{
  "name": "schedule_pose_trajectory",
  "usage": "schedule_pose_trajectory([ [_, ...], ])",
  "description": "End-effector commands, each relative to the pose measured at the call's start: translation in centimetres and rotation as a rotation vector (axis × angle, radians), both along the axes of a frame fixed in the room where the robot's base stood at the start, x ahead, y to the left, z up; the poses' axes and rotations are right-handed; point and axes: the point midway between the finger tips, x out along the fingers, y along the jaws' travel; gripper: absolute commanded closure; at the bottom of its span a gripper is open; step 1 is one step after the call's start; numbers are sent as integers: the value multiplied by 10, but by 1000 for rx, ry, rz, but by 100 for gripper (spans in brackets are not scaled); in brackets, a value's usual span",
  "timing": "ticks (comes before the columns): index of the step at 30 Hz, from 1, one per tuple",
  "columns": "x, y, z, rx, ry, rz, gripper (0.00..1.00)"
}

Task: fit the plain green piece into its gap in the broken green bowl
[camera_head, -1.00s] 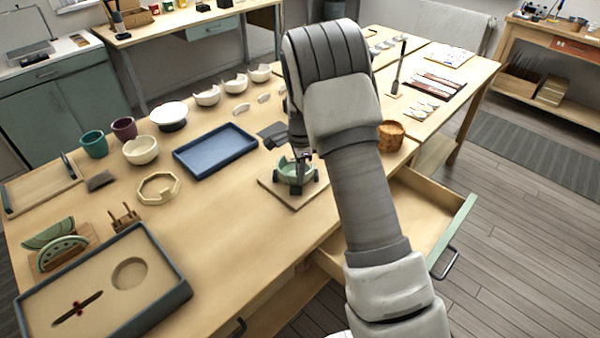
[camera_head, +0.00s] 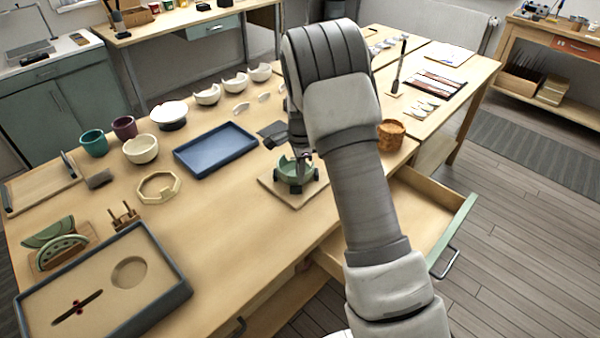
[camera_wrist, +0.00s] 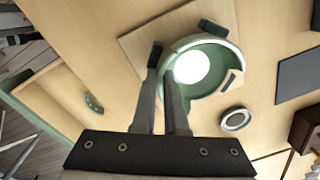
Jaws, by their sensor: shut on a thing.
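The broken green bowl (camera_head: 291,178) stands on a square wooden board (camera_head: 277,191) with dark blocks around it. In the wrist view the bowl (camera_wrist: 207,50) is a green ring with a bright white round patch inside. My gripper (camera_wrist: 163,64) has its two fingers close together at the bowl's left rim. In the head view my gripper (camera_head: 303,156) is low over the bowl. It is shut on what I take to be the plain green piece; the fingers hide the piece, and I cannot tell whether it touches the bowl.
A blue tray (camera_head: 216,149) lies left of the board. A woven cup (camera_head: 391,136) stands right, beside my arm. An open drawer (camera_head: 412,215) juts from the table's front. In the wrist view it holds a speckled green piece (camera_wrist: 93,103). The front middle of the table is clear.

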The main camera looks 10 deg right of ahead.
Motion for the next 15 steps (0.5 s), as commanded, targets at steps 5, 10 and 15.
schedule_pose_trajectory([
  [5, 0, 0, 0, 0, 0, 0, 100],
  [10, 0, 0, 0, 0, 0, 0, 72],
  [15, 0, 0, 0, 0, 0, 0, 55],
])
